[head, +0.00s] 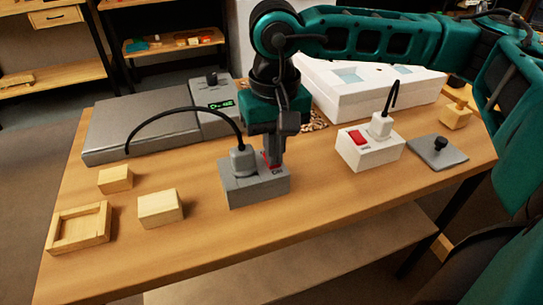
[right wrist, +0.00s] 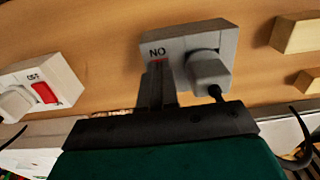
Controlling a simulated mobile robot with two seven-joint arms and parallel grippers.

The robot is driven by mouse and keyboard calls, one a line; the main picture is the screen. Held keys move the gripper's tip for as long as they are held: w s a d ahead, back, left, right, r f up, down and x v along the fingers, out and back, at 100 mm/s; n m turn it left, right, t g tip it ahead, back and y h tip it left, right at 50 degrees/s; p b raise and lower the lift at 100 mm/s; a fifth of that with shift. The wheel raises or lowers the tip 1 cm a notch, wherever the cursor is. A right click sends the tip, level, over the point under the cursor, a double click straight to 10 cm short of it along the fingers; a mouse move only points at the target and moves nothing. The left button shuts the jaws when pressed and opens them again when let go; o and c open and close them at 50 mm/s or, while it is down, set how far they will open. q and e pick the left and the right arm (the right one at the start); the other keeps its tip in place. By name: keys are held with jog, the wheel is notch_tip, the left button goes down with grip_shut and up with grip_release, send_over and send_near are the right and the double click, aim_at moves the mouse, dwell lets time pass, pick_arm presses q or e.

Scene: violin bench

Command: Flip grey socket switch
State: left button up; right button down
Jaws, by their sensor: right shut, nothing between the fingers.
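The grey socket (head: 256,191) sits on the wooden bench, with a grey plug (head: 241,161) and black cable in its left part. In the right wrist view the grey socket (right wrist: 188,48) lies ahead of the shut fingers, which cover most of the switch. My left gripper is not in view.
A white socket (head: 369,155) with a red switch and white plug stands to the right. A grey device (head: 150,125) with a green display lies behind left. Wooden blocks (head: 160,208) and a wooden tray (head: 79,246) are at front left. A grey plate (head: 438,153) with a black knob is at right.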

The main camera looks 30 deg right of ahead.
jog(key=shift+r+p, duration=2.15)
jog(key=shift+r, duration=1.25)
